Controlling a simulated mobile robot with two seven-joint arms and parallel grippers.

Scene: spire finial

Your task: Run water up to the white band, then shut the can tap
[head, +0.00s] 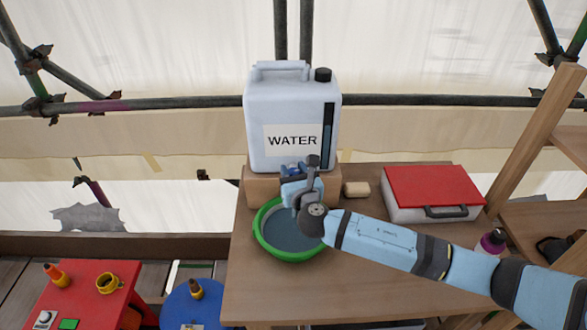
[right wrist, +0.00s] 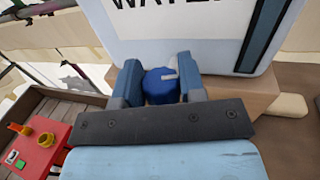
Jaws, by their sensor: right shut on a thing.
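The white water can (head: 262,110), labelled WATER, stands on a wooden block (head: 262,186) at the back of the table. Its blue tap (right wrist: 157,92) is low on the front and has a small pale mark on its top. My right gripper (head: 297,172) is shut on the tap, with one finger on each side of it in the right wrist view. A green basin (head: 262,238) sits below the tap, with grey-blue water (head: 285,234) in it. I cannot make out a white band in the basin; my right arm hides part of its rim. My left gripper is not in view.
A case with a red lid (head: 432,187) lies on the table at right. A pale soap-like block (head: 356,189) lies beside the can's block. A dark bottle (head: 492,241) stands at the right edge. A red stand (head: 88,295) and a blue stool (head: 190,308) are at lower left.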

